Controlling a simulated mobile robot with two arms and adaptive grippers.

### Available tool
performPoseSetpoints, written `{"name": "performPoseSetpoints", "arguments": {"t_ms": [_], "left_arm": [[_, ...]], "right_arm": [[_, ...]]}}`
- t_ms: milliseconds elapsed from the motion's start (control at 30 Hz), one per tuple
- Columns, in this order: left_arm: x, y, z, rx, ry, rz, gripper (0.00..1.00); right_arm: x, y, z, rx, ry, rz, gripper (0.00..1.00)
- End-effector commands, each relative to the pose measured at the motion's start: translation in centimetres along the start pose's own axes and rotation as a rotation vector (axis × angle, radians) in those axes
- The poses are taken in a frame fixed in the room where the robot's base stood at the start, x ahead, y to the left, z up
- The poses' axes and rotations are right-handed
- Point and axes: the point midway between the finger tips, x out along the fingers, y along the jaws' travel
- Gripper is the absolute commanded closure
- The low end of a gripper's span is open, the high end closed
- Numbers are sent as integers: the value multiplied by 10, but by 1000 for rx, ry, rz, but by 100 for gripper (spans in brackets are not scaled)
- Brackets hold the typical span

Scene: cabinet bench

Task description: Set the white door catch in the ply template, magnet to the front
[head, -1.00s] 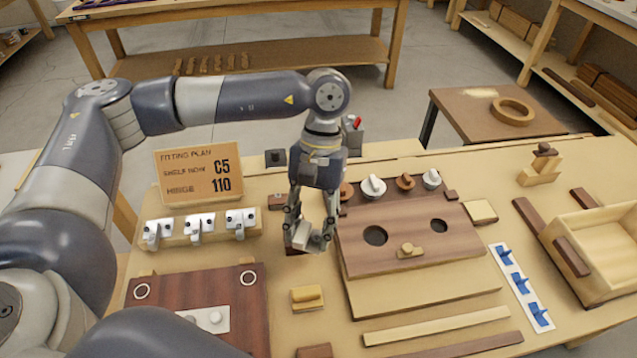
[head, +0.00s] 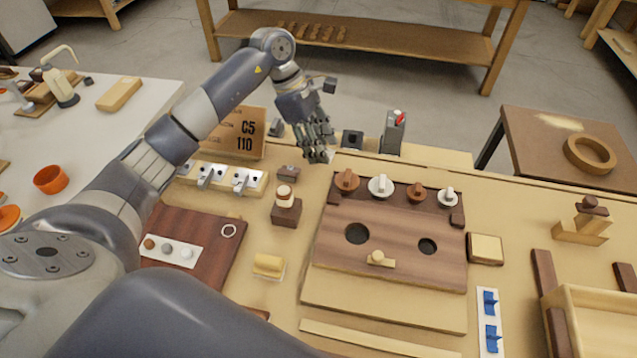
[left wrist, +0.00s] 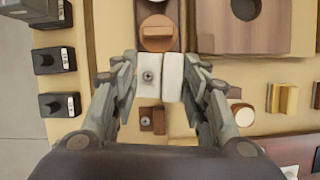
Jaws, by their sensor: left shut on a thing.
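My left gripper (head: 318,156) is shut on a white block, which I take to be the door catch, above the back of the bench. In the left wrist view, the gripper (left wrist: 160,80) has its fingers on both sides of the white catch (left wrist: 172,78). The catch has a screw-like dot on its left part and a plain right part; I cannot tell which end is the magnet. In the head view the fingers hide most of it. I cannot single out the ply template among the light wooden pieces. My right gripper is not in view.
A brown board (head: 390,228) with two round holes and knobs behind it lies right of the gripper. A brown block with a round piece (head: 285,205) stands nearer me. Black blocks (head: 352,140) line the back edge. A row of white hinges (head: 240,182) sits left.

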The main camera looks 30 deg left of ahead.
Motion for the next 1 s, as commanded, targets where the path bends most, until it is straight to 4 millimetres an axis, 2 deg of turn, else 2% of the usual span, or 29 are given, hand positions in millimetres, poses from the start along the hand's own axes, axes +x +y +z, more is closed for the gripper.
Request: {"name": "performPoseSetpoints", "arguments": {"t_ms": [167, 400, 667, 800, 1000], "left_arm": [[8, 3, -14, -72, -1, 28, 72], [47, 2, -30, -77, -1, 30, 72], [68, 2, -39, -75, -1, 29, 72], [87, 2, -46, -75, -2, 28, 72], [93, 3, -50, -71, 0, 34, 72]], "right_arm": [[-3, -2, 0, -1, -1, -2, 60], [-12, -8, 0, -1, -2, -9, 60], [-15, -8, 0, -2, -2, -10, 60], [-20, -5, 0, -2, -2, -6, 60], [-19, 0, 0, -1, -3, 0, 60]]}}
